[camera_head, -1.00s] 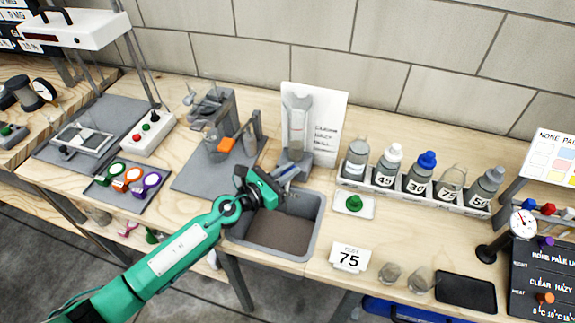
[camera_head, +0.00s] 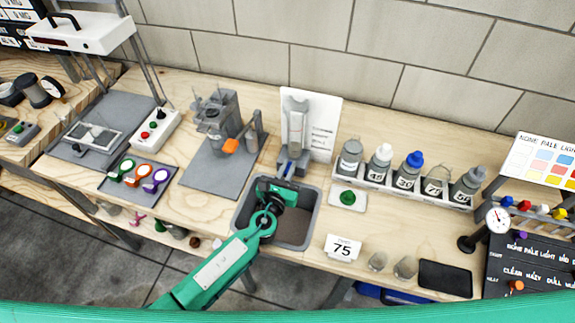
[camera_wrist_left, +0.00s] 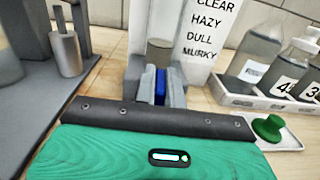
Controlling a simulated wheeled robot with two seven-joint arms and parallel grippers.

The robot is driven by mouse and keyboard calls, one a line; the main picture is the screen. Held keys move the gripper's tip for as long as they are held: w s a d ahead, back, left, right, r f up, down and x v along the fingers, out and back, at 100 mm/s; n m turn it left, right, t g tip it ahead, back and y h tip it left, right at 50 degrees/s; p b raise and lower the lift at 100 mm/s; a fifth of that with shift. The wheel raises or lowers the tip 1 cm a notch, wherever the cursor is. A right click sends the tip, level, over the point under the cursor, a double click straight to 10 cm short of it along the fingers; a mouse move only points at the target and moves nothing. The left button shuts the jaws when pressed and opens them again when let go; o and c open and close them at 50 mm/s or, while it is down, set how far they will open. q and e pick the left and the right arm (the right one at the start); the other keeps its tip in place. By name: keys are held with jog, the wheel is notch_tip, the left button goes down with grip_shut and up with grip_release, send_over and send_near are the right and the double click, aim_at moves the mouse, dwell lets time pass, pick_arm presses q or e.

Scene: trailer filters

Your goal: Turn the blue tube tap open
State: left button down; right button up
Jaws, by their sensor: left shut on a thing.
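The clear grey tube (camera_head: 297,122) stands upright at the back of the bench, in front of a white card; its lower part also shows in the left wrist view (camera_wrist_left: 159,52). The blue tap (camera_wrist_left: 160,86) is at its base, a narrow upright blue strip in the left wrist view. My left gripper (camera_head: 287,168) reaches over the sink to the tube's base. Its grey fingers stand on both sides of the blue tap and are shut on it. The fingers hide much of the tap, and I cannot tell how far it is turned. My right gripper is out of view.
The grey sink (camera_head: 308,212) lies below my left gripper. A green knob on a white plate (camera_head: 347,198) is to its right, with a rack of bottles (camera_head: 402,185) behind. A grey device (camera_head: 215,118) stands on a mat at left.

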pick_arm(q)
jog(key=shift+n+y, duration=0.3)
jog(key=shift+y, duration=0.2)
jog(key=shift+r, duration=0.1)
jog(key=c, duration=1.5)
grip_release()
jog(key=b+v, duration=0.2)
jog(key=v, duration=1.1)
jog(key=shift+s+a, duration=0.1)
jog(key=shift+s, duration=0.3)
